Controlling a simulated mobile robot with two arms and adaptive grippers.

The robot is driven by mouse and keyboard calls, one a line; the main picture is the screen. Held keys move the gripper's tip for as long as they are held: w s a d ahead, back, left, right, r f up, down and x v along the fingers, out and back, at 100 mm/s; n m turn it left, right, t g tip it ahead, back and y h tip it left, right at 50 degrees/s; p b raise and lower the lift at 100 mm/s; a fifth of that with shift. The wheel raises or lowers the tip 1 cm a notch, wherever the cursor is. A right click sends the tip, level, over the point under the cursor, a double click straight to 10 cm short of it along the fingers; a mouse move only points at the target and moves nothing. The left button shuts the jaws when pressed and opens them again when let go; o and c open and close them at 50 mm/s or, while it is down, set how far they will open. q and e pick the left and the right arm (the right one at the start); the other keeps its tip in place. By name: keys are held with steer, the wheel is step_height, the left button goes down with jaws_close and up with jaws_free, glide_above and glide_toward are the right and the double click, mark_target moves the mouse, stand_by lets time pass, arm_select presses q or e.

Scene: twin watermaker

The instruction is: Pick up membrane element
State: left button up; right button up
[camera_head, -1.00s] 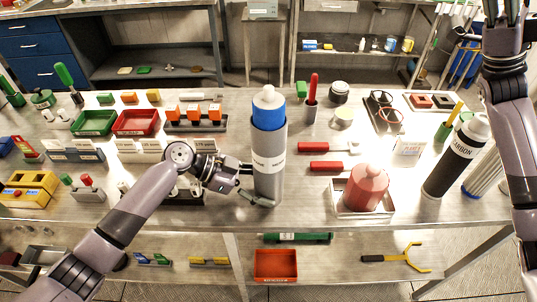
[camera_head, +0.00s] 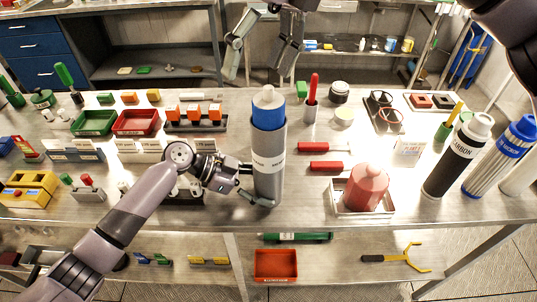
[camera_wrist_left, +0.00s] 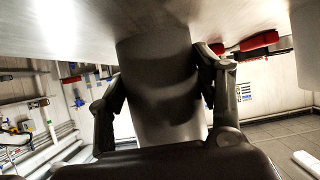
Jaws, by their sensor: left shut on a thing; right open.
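A tall grey cylinder (camera_head: 268,165) with a white label stands upright on the bench. A blue band (camera_head: 268,117) with a white cap (camera_head: 268,96) shows at its top; this looks like the membrane element seated in a grey housing, but its lower part is hidden. My left gripper (camera_head: 256,187) is shut on the grey cylinder near its lower part. In the left wrist view its fingers lie on both sides of the grey cylinder (camera_wrist_left: 160,85). My right gripper (camera_head: 262,55) is open and empty, fingers pointing down, above and beyond the white cap in the picture.
A dark carbon cylinder (camera_head: 455,160) and a blue-ended cylinder (camera_head: 500,155) stand at the right. A red bottle (camera_head: 367,188) sits in a white tray (camera_head: 338,210). A red-handled tool (camera_head: 311,100) stands upright behind the grey cylinder. Orange-topped parts (camera_head: 194,111) are to its left.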

mark_target(269, 100)
steer(key=w+f+h, duration=0.1)
steer(key=f, duration=0.2)
steer(key=w+d+f+t, duration=0.1)
steer(key=f, duration=0.3)
steer(key=w+f+t+h, duration=0.1)
steer(key=w+f, duration=0.1)
steer(key=f, duration=0.2)
steer(key=shift+w+d+f+h, duration=0.1)
steer(key=shift+d+h, duration=0.1)
steer(key=shift+h, duration=0.1)
steer(key=c, duration=1.1)
steer(key=shift+c, duration=0.4)
steer(key=shift+r, duration=0.2)
